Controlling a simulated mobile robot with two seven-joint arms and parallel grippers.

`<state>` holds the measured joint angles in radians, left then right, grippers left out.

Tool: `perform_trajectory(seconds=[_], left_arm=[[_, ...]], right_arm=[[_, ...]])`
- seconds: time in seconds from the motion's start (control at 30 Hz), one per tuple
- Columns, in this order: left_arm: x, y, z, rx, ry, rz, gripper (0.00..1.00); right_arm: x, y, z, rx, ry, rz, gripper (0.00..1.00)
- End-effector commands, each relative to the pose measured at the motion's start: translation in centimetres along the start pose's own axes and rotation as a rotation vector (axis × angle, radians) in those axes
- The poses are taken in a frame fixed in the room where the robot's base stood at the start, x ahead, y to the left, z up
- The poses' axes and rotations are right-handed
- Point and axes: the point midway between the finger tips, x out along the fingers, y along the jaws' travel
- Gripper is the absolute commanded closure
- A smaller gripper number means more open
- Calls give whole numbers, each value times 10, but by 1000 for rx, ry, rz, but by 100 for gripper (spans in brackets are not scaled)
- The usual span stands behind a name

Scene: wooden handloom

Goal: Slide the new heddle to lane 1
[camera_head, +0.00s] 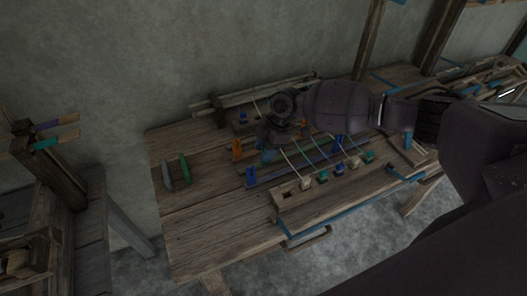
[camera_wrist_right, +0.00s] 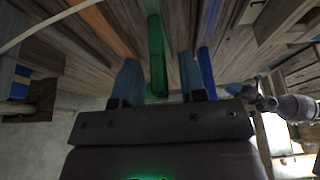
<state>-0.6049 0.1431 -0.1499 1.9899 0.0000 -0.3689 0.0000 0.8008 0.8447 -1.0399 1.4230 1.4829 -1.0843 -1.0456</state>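My right gripper (camera_head: 270,148) is over the middle of the wooden loom table, seen from above and partly hidden by its own wrist. In the right wrist view its two bluish fingers (camera_wrist_right: 158,86) stand apart, with a green upright bar (camera_wrist_right: 156,50) between them and a gap on at least one side. I cannot tell whether this is the new heddle. In the head view an orange piece (camera_head: 237,150) and a blue piece (camera_head: 251,177) stand beside the gripper. A green plate (camera_head: 184,168) and a grey plate (camera_head: 167,177) stand farther left. My left gripper is not identifiable.
A wooden block (camera_head: 290,192) with several coloured pegs and cords lies along the table's front. A wooden rail (camera_head: 260,94) runs along the back. Bare table (camera_head: 205,225) is free at front left. A post (camera_head: 50,172) with coloured arms stands left of the table.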

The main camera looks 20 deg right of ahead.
Motion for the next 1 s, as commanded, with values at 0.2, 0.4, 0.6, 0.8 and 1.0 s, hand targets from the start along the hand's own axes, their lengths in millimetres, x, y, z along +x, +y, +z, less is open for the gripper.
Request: perform_trajectory(seconds=[0.2,0.4,0.6,0.8,1.0], left_arm=[[-2,0,-3,-1,2,0,57],[-2,0,-6,0,6,0,57],[-1,0,-8,0,11,0,57],[0,0,-11,1,15,1,57],[0,0,-11,1,16,1,57]], right_arm=[[-40,0,0,0,-1,2,62],[-74,0,0,0,-1,2,62],[-92,0,0,0,-1,1,62],[-97,0,0,-1,-1,-1,62],[-97,0,0,-1,-1,0,62]])
